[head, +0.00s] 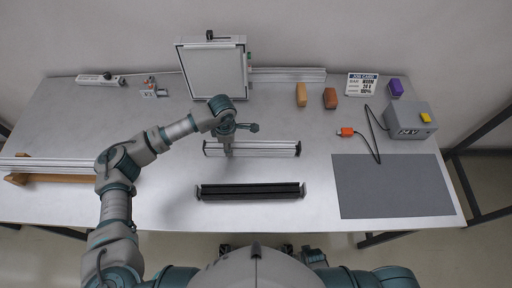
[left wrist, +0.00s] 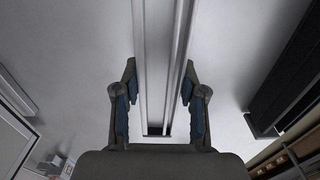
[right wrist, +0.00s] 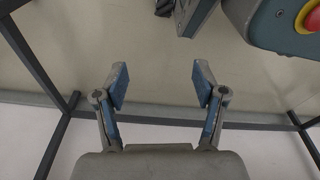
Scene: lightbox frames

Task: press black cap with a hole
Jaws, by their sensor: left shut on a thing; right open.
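A silver aluminium profile (head: 265,148) lies across the middle of the table. My left gripper (head: 229,146) is over its left part. In the left wrist view my left gripper (left wrist: 160,110) has its fingers on both sides of the profile (left wrist: 163,50), shut on it. A small dark square shows at the profile's near end, between the fingers; I cannot tell if it is a cap or an opening. No black cap with a hole can be made out for certain. My right gripper (right wrist: 160,88) is open and empty, away from the tabletop, and out of the head view.
A black slotted tray (head: 250,191) lies in front of the profile. A framed light panel (head: 213,70) stands behind. Small fittings (head: 154,88), a power box (head: 411,119) with an orange-ended cable and a grey mat (head: 390,186) are around. Long rails (head: 45,165) lie left.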

